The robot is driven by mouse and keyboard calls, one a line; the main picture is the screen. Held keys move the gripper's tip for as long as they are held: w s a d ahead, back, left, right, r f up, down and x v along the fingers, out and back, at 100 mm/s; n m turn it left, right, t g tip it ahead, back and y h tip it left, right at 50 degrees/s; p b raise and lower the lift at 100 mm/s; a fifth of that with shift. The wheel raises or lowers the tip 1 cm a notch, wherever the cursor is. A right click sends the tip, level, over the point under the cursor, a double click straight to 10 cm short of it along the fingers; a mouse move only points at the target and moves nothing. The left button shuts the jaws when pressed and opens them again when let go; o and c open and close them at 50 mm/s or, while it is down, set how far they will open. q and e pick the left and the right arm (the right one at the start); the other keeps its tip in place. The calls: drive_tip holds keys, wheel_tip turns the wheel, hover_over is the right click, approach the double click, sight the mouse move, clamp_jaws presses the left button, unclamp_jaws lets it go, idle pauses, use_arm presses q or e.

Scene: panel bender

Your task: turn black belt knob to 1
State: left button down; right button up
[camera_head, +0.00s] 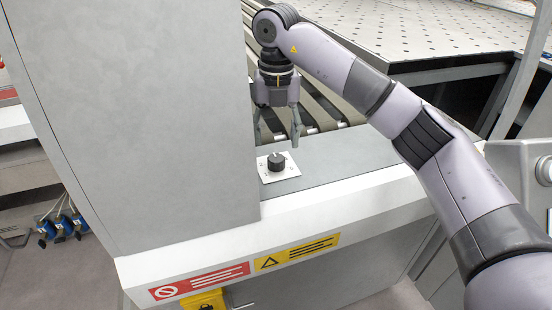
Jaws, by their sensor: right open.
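The black belt knob (276,161) sits on a small white plate (289,171) on the grey ledge beside the tall cabinet. The marks on the plate are too small to read, and I cannot tell which one the knob points to. My right gripper (277,138) points down just above the knob, with its fingers apart and nothing between them. It looks clear of the knob. My left gripper is not in view.
A tall grey cabinet (140,110) stands close on the left of the gripper. Belt rollers (315,105) run behind the ledge. A perforated table (430,35) is at the back right. Red (200,281) and yellow (297,252) warning labels are on the front face.

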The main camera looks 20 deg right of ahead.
sight(276, 159)
wheel_tip(276, 159, down, 7)
drive_tip(key=shift+r, duration=0.2)
drive_tip(key=c, duration=1.2)
drive_tip(key=shift+o, duration=0.2)
